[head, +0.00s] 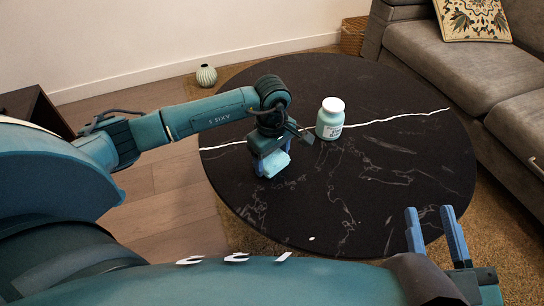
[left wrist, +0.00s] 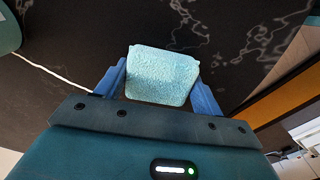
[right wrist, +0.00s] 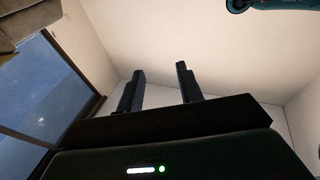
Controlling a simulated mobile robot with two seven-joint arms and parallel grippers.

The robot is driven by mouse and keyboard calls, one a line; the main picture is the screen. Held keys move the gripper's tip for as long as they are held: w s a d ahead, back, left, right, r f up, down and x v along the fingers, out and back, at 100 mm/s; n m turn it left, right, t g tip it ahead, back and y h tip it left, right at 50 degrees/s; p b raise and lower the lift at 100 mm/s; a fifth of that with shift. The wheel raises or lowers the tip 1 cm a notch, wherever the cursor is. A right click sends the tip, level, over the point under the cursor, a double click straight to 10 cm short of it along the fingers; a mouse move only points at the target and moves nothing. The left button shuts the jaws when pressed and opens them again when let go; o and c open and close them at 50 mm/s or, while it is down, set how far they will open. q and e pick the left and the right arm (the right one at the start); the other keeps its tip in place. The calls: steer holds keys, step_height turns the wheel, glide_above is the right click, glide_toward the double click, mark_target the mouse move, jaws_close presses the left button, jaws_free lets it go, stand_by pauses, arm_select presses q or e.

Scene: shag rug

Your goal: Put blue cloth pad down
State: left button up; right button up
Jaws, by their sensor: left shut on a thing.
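The blue cloth pad (head: 273,163) is light blue and sits between the fingers of my left gripper (head: 270,161), over the left part of the round black table (head: 400,200). In the left wrist view the pad (left wrist: 162,75) fills the space between the two blue fingers of my left gripper (left wrist: 162,88). I cannot tell whether the pad touches the table top. My right gripper (head: 432,232) is open and empty near the table's front right edge. Its spread fingers also show in the right wrist view (right wrist: 160,88).
A light teal jar with a white lid (head: 330,119) stands on the table just right of my left gripper. A grey sofa (head: 470,70) with a patterned cushion (head: 472,18) is at the right. A small vase (head: 207,75) stands on the floor behind. The table's front and right are clear.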

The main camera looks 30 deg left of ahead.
mark_target(272, 157)
arm_select(q)
steer(key=o, duration=0.9)
arm_select(e)
steer(key=shift+r, duration=0.1)
arm_select(q)
steer(key=shift+r+p, duration=0.25)
steer(key=shift+p, duration=0.1)
steer(key=shift+r+p, duration=1.75)
steer(key=shift+r, duration=4.2)
arm_select(e)
steer(key=shift+d+n+h, duration=0.3)
steer(key=shift+d+n, duration=0.05)
steer(key=shift+n, duration=0.15)
steer(key=shift+s, duration=0.2)
